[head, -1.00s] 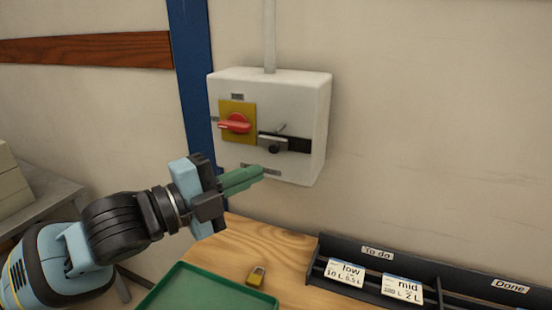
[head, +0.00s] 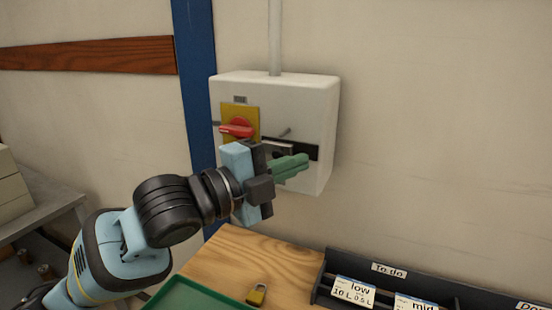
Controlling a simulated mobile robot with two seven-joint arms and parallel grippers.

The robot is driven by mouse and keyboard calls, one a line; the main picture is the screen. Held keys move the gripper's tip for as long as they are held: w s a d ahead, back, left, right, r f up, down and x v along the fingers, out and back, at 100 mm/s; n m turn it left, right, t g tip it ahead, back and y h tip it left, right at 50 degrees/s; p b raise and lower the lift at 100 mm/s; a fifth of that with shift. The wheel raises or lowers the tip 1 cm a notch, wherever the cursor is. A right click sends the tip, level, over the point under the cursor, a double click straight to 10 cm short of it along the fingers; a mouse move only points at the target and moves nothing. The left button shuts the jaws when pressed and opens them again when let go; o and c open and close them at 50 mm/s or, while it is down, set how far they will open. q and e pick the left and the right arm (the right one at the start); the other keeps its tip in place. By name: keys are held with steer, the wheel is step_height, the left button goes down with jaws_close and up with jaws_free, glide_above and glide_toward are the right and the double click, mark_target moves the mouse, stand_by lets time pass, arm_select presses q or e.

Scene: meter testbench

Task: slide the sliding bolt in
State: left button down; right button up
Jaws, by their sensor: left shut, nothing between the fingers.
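The sliding bolt (head: 280,149) is a grey metal piece in a dark slot on the front of a white switch box (head: 322,105) on the wall. Its lower part and knob are hidden behind my left gripper. A thin peg (head: 285,132) stands out just above it. My left gripper (head: 306,161) has green fingers, shut and empty. They lie in front of the box, over the right part of the slot beside the bolt; I cannot tell whether they touch it. My right gripper is not in view.
A red rotary switch (head: 238,129) on a yellow plate is left of the bolt. Below are a wooden bench (head: 255,256), a brass padlock (head: 257,294), a green tray (head: 190,299) and a dark card rack (head: 430,285). The wall right of the box is clear.

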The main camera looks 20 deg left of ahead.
mark_target(274, 151)
arm_select(q)
steer(key=a, duration=0.1)
steer(key=w+a, duration=0.1)
steer(key=a, duration=0.1)
steer(key=shift+w+a+f, duration=0.15)
steer(key=shift+w+f, duration=0.15)
steer(key=shift+w, duration=0.1)
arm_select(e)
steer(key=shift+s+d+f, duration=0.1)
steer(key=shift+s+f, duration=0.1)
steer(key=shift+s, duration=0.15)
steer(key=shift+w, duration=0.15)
